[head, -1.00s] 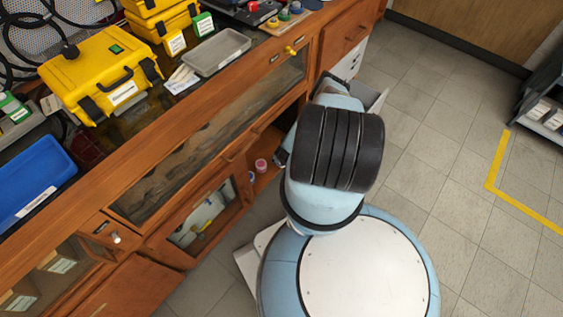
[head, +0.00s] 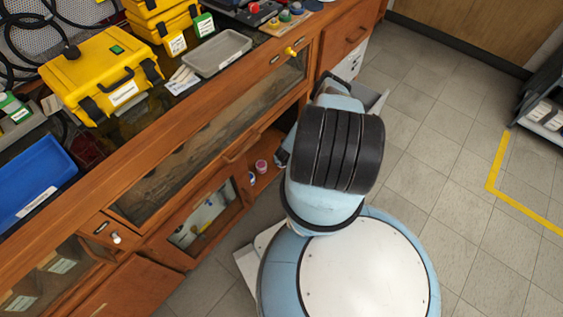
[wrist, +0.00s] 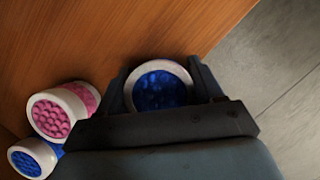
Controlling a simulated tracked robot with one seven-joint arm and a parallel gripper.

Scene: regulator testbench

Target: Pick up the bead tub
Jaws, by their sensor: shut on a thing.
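A round bead tub (wrist: 160,88) with a white rim and dark blue beads shows in the wrist view. My gripper (wrist: 163,84) is shut on it, with one dark finger at each side. The wrist view does not show clearly whether the tub is clear of the wooden surface. Left of my gripper are a white-rimmed tub with pink beads (wrist: 52,118) and another with blue beads (wrist: 26,160). In the head view my arm hides the held tub and most of my gripper; the pink tub (head: 261,166) shows in the open cabinet.
The wooden cabinet (head: 210,150) has a glass front and an open lower bay beside my arm. On its top are a yellow case (head: 98,78), a grey tray (head: 217,53) and a blue bin (head: 35,172). Tiled floor (head: 440,150) is clear to the right.

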